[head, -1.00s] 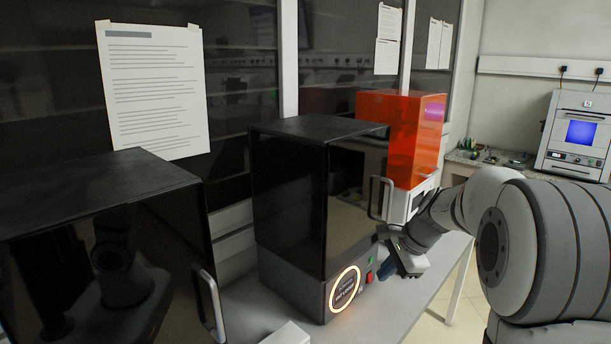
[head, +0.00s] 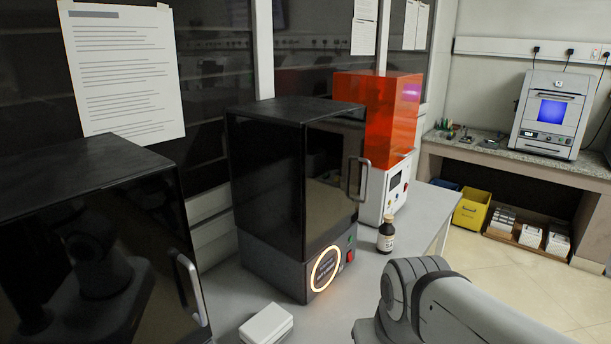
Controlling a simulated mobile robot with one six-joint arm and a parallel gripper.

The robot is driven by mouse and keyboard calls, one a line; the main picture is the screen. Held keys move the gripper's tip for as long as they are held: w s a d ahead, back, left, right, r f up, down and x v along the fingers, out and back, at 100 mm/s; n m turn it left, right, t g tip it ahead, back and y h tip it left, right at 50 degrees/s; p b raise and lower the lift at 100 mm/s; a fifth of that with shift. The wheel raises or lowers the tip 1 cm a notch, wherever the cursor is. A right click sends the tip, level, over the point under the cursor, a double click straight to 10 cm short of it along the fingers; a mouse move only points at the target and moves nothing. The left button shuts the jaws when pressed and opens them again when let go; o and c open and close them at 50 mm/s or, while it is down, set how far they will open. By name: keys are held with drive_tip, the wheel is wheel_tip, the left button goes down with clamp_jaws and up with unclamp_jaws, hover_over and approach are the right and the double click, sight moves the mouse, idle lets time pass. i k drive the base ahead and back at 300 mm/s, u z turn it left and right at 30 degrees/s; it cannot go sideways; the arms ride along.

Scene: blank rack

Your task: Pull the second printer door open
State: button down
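The middle black printer (head: 265,170) stands on the bench, second from the left, with a dark glossy door (head: 333,180) on its front. The door looks shut against the body. A silver vertical handle (head: 365,178) is on the door's right side. Below it are a glowing ring (head: 325,268) and a red switch (head: 350,255). Only links of my arm show at the lower right; my gripper is out of the picture, and nothing of mine touches the handle.
Another black printer (head: 85,160) with a handle (head: 188,290) fills the left. An orange-covered printer (head: 385,115) stands behind to the right. A brown bottle (head: 386,234) stands on the bench right of the middle printer. A white box (head: 266,325) lies in front.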

sight(334, 159)
drive_tip(key=k, duration=1.3)
drive_tip(key=z, duration=0.7)
drive_tip(key=i, duration=2.25)
drive_tip(key=u, duration=0.35)
drive_tip(key=k, duration=0.85)
drive_tip(key=u, duration=0.25)
drive_tip(key=i, duration=0.85)
drive_tip(key=z, duration=0.05)
